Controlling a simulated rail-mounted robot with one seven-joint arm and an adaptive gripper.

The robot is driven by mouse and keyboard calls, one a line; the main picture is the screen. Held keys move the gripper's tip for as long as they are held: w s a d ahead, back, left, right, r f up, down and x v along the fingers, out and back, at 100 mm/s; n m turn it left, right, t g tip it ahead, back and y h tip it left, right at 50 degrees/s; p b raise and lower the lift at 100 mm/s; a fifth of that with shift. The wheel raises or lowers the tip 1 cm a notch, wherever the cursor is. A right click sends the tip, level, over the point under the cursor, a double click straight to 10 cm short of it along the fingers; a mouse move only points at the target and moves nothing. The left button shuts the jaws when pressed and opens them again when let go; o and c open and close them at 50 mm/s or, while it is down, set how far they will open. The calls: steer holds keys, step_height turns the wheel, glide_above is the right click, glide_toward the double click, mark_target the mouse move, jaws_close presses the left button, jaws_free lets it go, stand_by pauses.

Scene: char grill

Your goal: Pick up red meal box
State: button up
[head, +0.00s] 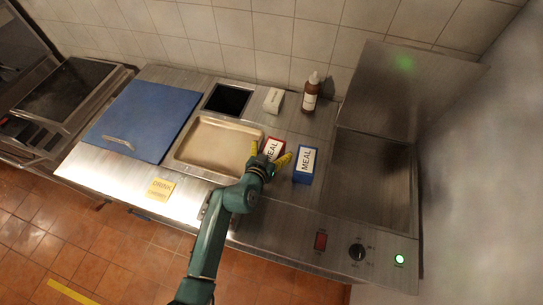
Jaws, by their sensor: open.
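The red meal box (273,146) stands on the steel counter right of the shallow tray, with a white top labelled MEAL. My gripper (271,158) is over the near side of this box, its yellow fingers spread apart, one on the left and one on the right. The gripper hides the lower part of the box. I cannot tell whether the fingers touch it. A blue meal box (305,164), also labelled MEAL, stands close to the right finger.
A metal tray (218,121) lies left of the gripper. A brown bottle (310,93) and a small white box (273,100) stand behind. A blue board (143,120) is at left, a DRINK card (160,189) at front. The grill bay (371,187) is at right.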

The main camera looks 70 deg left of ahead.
steer(key=c, duration=1.1)
steer(key=shift+r, duration=0.15)
steer(key=shift+c, duration=0.8)
